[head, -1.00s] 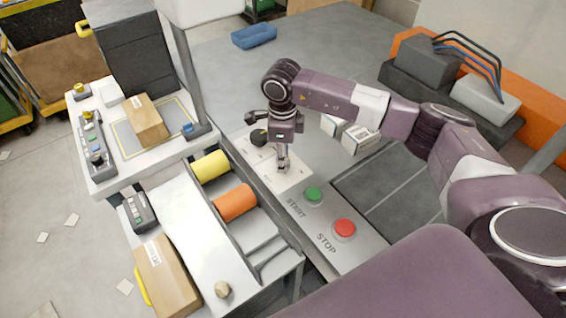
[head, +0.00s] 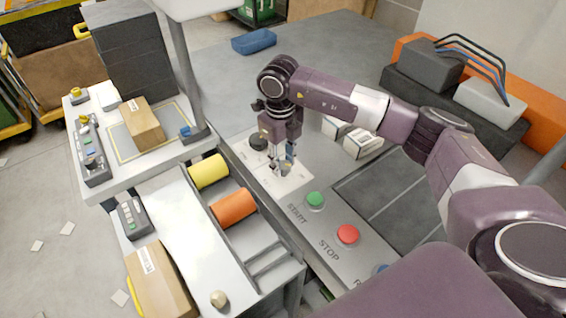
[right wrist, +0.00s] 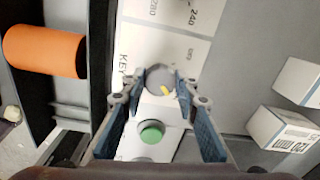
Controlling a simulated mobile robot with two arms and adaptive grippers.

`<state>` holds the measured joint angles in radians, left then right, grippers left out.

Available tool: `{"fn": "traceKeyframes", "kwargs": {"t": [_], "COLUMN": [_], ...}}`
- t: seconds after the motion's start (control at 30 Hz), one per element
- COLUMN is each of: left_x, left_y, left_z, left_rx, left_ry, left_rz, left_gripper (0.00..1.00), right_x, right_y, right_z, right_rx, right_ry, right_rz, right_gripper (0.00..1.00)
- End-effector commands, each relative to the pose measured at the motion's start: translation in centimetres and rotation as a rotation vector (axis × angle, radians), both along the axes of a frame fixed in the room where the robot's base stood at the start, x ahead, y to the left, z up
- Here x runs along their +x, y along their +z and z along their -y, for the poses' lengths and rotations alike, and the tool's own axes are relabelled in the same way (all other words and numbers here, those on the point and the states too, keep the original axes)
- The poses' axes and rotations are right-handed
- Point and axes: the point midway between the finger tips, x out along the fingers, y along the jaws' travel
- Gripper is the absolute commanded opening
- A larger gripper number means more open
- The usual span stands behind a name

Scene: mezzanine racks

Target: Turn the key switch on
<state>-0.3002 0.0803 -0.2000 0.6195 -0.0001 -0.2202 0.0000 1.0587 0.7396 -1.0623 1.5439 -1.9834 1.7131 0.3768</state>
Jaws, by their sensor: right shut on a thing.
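The key switch (right wrist: 156,76) is a round grey piece with a small yellow part, on a white plate lettered "KEY" in the right wrist view. My right gripper (right wrist: 160,88) has its two blue-padded fingers on either side of it and is shut on it. In the head view my right gripper (head: 282,168) points down at the white plate (head: 290,183), and its fingers hide most of the switch. My left gripper is not in view.
The green START button (head: 315,200) and red STOP button (head: 347,235) are close by on the same panel. A black knob (head: 258,142) sits just left of my right gripper. White boxes (head: 362,142) stand to the right. Yellow (head: 208,171) and orange (head: 233,207) rollers are at the left.

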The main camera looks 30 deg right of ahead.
Motion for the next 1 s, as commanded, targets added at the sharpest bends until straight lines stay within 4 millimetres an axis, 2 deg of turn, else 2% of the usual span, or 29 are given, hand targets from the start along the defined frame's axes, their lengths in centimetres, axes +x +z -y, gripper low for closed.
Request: {"fn": "traceKeyframes", "kwargs": {"t": [0.5, 0.53, 0.67, 0.7, 1.0], "left_x": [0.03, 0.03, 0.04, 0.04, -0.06], "left_y": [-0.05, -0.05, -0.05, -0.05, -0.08], "left_z": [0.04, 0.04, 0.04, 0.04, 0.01], "left_rx": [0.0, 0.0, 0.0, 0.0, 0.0], "left_ry": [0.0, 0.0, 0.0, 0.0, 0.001], "left_rz": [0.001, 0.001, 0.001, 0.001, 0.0], "left_gripper": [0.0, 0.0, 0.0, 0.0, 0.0], "right_x": [0.3, 0.3, 0.23, 0.21, 0.13], "right_y": [0.32, 0.32, 0.26, 0.23, 0.36], "right_z": [0.04, 0.04, 0.04, 0.04, 0.01], "right_rx": [0.001, 0.001, 0.001, 0.001, 0.0], "right_ry": [-0.024, -0.024, -0.023, -0.022, -0.021], "right_rz": [0.01, 0.01, 0.008, 0.007, 0.004], "right_gripper": [0.04, 0.29, 0.44, 0.46, 0.46]}}
